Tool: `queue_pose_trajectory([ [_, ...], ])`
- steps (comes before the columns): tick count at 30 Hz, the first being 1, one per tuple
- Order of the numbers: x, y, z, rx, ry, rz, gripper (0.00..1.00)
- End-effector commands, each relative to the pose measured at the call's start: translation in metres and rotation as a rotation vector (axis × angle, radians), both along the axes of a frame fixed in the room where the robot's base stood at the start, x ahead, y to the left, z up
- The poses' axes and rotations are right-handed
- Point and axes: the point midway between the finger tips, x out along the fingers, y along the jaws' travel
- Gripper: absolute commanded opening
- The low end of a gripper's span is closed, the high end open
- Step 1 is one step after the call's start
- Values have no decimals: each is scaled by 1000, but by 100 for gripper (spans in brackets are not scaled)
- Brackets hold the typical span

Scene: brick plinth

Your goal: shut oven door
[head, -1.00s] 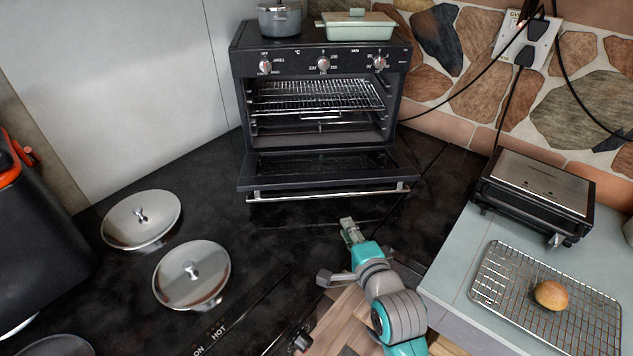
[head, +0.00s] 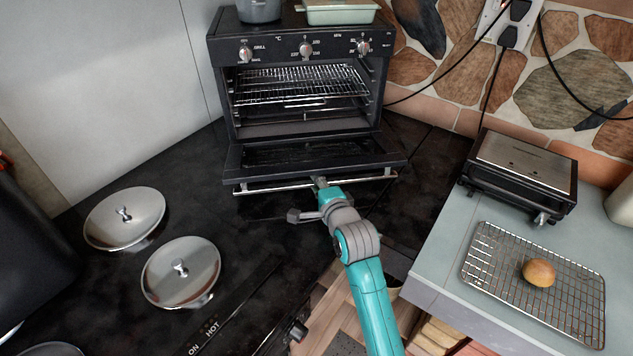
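The black oven (head: 300,125) stands on the dark counter at the back, with a wire rack (head: 300,85) inside. Its door (head: 310,153) is hinged down and open, lying out toward me. A silver handle bar (head: 265,189) runs along the door's front edge. My gripper (head: 318,182) is at the middle of the handle, at or just under the door's front edge. Its fingertips are small and partly hidden there, so I cannot tell whether they touch the bar or are open or shut.
Two round steel lids (head: 124,218) (head: 181,272) lie on the counter at left. A black grill press (head: 520,175) and a cooling rack (head: 480,262) with a bun (head: 539,273) are on the right worktop. A pot (head: 259,10) and a green dish (head: 338,14) stand on the oven.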

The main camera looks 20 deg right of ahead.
Motion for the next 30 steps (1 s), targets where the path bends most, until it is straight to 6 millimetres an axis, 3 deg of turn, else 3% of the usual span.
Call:
queue_pose_trajectory([
  [11, 5, 0, -1, 0, 1, 0, 21],
  [13, 5, 0, -1, 0, 1, 0, 3],
  [14, 5, 0, -1, 0, 1, 0, 0],
  [30, 15, 0, 7, 4, 29, 0, 0],
])
